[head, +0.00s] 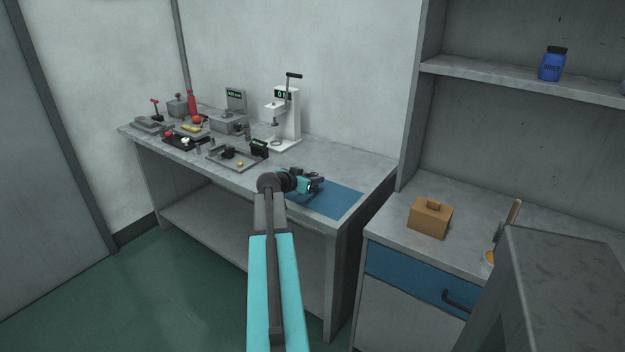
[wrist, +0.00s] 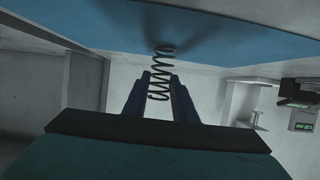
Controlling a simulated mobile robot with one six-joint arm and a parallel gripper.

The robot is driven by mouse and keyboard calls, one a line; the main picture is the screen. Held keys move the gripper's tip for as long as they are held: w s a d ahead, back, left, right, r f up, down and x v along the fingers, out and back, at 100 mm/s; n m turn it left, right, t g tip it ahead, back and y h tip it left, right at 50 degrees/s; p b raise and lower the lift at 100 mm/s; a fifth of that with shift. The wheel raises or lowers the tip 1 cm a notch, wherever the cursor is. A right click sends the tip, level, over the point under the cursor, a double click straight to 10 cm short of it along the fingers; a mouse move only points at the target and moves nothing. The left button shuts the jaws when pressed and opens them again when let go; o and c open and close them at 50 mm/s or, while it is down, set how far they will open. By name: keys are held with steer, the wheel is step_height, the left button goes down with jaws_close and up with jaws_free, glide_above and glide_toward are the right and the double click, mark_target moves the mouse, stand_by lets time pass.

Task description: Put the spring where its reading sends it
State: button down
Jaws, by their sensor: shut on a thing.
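A dark coil spring (wrist: 160,75) stands between the two fingers of my gripper (wrist: 159,92) in the wrist view, and the jaws are shut on it. One end of the spring sticks out past the fingertips towards the blue mat. In the head view my gripper (head: 314,182) is over the blue mat (head: 336,199) at the bench's right end; the spring cannot be made out there. A white lever press (head: 291,118) with a green display stands at the back of the bench, left of my gripper. It partly shows in the wrist view (wrist: 238,112); the digits are too small to read surely.
On the bench (head: 345,158), left of the mat, are a grey tray (head: 222,159), a small black display (head: 259,148), a grey box-like device with a display (head: 228,122), and several small items. A brown box (head: 430,217) stands on the right counter (head: 384,224). Bench space right of the press is clear.

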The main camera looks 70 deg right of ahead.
steer(key=shift+f, duration=0.2)
stand_by(0.3)
steer(key=c, duration=1.4)
jaws_free()
steer(key=shift+c, duration=0.2)
steer(key=shift+r, duration=0.25)
steer(key=shift+w+a, duration=0.1)
steer(key=shift+a, duration=0.3)
steer(key=b+v, duration=0.1)
steer(key=v, duration=1)
steer(key=shift+r+b, duration=0.2)
steer(key=shift+b, duration=0.1)
